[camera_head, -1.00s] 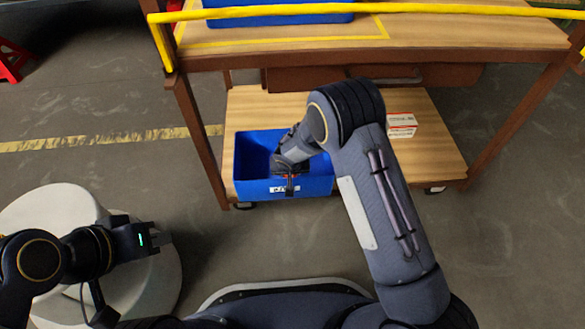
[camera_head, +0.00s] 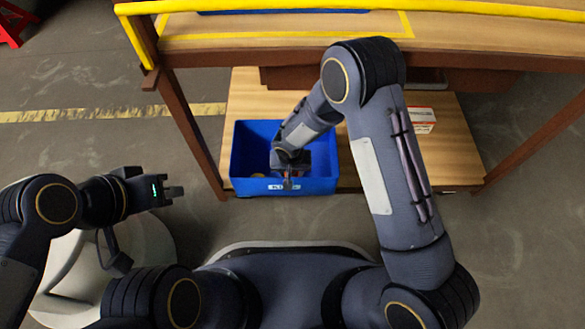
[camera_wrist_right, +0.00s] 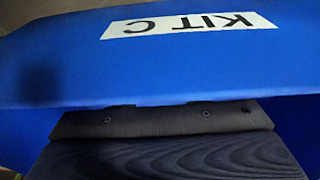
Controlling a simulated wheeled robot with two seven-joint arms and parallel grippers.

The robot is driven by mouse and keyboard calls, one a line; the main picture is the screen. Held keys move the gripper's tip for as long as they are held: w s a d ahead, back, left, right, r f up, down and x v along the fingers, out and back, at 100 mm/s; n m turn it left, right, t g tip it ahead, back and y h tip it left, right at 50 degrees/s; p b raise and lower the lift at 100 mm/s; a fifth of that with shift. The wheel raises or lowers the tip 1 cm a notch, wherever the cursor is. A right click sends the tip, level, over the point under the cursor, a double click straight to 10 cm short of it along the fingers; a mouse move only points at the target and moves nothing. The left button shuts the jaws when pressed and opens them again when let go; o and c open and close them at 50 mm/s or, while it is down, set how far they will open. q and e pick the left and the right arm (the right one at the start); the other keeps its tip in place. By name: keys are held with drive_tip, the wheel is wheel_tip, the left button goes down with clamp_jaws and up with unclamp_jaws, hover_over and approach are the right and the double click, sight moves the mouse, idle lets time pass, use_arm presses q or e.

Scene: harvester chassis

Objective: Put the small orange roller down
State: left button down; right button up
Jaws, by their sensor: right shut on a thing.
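The blue bin (camera_head: 240,150) stands on the lower shelf, its label facing me. My right gripper (camera_head: 288,183) is inside the bin, near its front wall, and points down. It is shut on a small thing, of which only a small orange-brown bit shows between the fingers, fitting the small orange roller. In the right wrist view the bin wall (camera_wrist_right: 60,70) with an upside-down "KIT C" label fills most of the picture; the fingertips and the roller are hidden there. My left gripper (camera_head: 174,192) hangs away at the left, empty; its finger gap is unclear.
A white and red box (camera_head: 421,120) is on the lower wooden shelf (camera_head: 455,150) at right. The table top with a yellow rail (camera_head: 300,5) is above. Table legs stand either side.

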drive_tip(key=shift+f, duration=0.1)
drive_tip(key=o, duration=1)
